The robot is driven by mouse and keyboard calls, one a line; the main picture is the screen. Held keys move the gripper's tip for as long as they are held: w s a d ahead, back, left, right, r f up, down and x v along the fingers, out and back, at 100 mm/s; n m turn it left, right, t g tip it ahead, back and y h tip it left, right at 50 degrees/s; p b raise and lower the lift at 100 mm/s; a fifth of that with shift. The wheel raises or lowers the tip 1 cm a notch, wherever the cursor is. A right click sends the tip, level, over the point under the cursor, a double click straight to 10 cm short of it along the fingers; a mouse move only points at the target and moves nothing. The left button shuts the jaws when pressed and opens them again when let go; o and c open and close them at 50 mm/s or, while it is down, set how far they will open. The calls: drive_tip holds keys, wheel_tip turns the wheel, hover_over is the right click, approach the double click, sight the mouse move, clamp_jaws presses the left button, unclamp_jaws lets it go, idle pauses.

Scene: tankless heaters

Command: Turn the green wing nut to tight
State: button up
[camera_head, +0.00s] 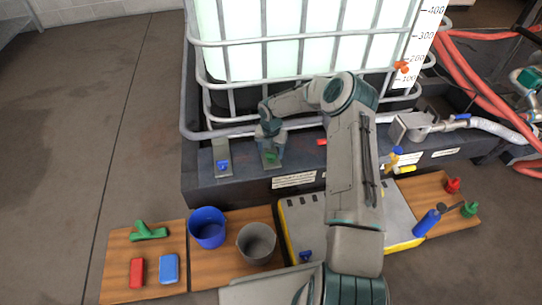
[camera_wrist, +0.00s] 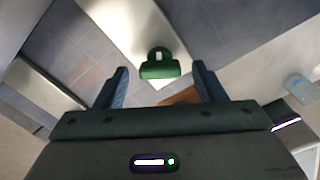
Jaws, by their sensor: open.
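The green wing nut (camera_head: 270,157) is on a grey upright bracket at the front of the dark base below the white tank. In the wrist view the green wing nut (camera_wrist: 160,69) is centred ahead of my gripper (camera_wrist: 160,72), in line with the gap between the two fingertips. My gripper is open, with a finger to each side and clear space between each finger and the nut. In the head view my gripper (camera_head: 270,140) is right at the nut and partly covers its bracket. I cannot tell how deep the nut is between the fingers.
A blue wing nut (camera_head: 223,165) is on a similar bracket to the left. A red part (camera_head: 321,142) lies to the right. The caged tank (camera_head: 290,40) rises behind. A blue bucket (camera_head: 208,226) and a grey bucket (camera_head: 257,243) stand on the boards in front.

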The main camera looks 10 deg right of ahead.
drive_tip(key=shift+f, duration=0.55)
drive_tip(key=c, duration=1)
drive_tip(key=shift+m, duration=0.3)
